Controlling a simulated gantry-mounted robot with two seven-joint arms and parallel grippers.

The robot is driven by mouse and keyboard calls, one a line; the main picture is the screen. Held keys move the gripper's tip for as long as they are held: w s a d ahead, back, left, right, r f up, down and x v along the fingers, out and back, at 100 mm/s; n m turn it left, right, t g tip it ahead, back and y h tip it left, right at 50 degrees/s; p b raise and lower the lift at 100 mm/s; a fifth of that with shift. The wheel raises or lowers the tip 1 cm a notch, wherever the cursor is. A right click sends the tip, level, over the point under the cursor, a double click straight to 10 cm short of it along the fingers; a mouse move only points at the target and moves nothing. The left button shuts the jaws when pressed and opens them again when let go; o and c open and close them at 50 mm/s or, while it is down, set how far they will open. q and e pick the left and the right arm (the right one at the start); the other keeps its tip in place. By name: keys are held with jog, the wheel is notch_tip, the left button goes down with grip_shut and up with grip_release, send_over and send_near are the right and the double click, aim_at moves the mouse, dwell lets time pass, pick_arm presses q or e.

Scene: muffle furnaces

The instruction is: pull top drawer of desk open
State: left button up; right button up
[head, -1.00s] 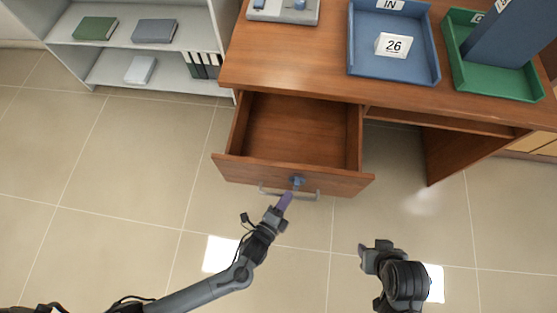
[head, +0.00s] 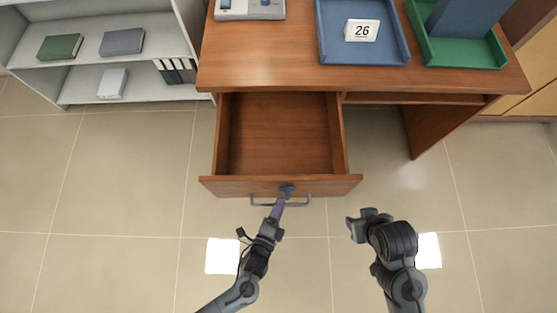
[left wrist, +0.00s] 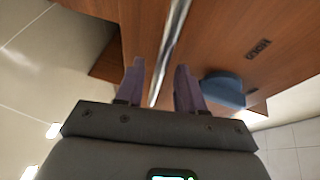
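The desk's top drawer (head: 280,135) stands well out from the wooden desk (head: 268,55) and looks empty. Its bar handle (head: 300,205) runs along the drawer front (head: 230,186). A blue knob-like piece (head: 288,190) is on the front; it also shows in the left wrist view (left wrist: 223,90). My left gripper (head: 278,208) is at the handle. In the left wrist view, the bar passes between its two purple fingers (left wrist: 160,85), with gaps visible on both sides. My right gripper (head: 358,228) is apart from the desk; its fingers are not clear.
A blue tray (head: 393,58) with a "26" block (head: 362,31), a green tray (head: 490,61) and a grey device (head: 250,10) are on the desktop. A grey shelf (head: 140,92) stands at the left. The tiled floor in front is clear.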

pick_arm(q)
jog(key=shift+s, duration=0.1)
jog(key=p+v, duration=0.3)
jog(key=v, duration=0.7)
jog(key=shift+s, duration=0.3)
jog(key=shift+w+a+r, duration=0.1)
jog(key=shift+a+r, duration=0.05)
